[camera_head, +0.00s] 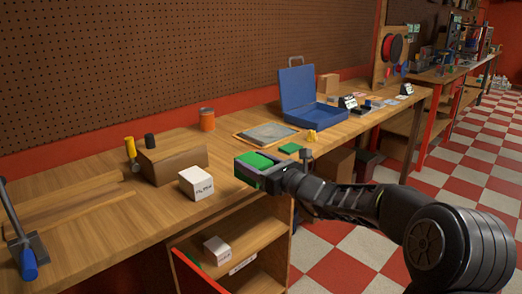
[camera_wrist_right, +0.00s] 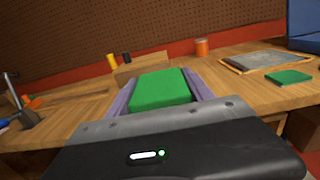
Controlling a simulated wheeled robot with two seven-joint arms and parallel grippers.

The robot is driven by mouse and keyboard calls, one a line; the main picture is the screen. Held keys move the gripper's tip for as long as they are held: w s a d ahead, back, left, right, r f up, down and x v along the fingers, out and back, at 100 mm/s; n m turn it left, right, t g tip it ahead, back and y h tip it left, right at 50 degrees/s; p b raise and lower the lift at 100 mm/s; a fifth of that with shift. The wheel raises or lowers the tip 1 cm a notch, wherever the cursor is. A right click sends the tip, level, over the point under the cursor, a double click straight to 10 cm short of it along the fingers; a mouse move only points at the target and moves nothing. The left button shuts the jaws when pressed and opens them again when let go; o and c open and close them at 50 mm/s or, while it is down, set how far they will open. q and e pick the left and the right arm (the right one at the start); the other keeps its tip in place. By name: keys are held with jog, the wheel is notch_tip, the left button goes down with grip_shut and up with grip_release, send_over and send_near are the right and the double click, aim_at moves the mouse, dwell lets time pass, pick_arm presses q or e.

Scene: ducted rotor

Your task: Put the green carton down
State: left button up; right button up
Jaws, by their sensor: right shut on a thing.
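The green carton (camera_head: 256,160) is held between the fingers of my right gripper (camera_head: 258,170), near the front edge of the wooden workbench (camera_head: 90,238). In the right wrist view the carton (camera_wrist_right: 160,90) sits between the two fingers, its green top face showing. My right gripper is shut on it. Whether the carton's underside touches the bench cannot be told. My left gripper is not in view.
A white labelled box (camera_head: 196,183) stands left of the carton, with a wooden block (camera_head: 172,160) behind it. A flat green piece (camera_head: 290,148), a grey sheet (camera_head: 266,133), an orange can (camera_head: 207,120) and an open blue case (camera_head: 306,108) are also on the bench.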

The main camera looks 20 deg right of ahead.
jog(key=s+a+f+p, duration=0.2)
jog(key=s+a+f, duration=0.7)
jog(key=f, duration=0.1)
jog(key=s+a+f+n+g+y+p, duration=0.1)
jog(key=s+f+n+g+y+p, duration=0.2)
jog(key=s+n+g+y+p, duration=0.3)
jog(key=s+n+y+p, duration=0.1)
jog(key=s+y+p, duration=0.1)
jog(key=s+p, duration=0.3)
jog(key=shift+s+a+f+g+y, duration=0.2)
jog(key=shift+s+g+y, duration=0.1)
jog(key=shift+s+g, duration=0.1)
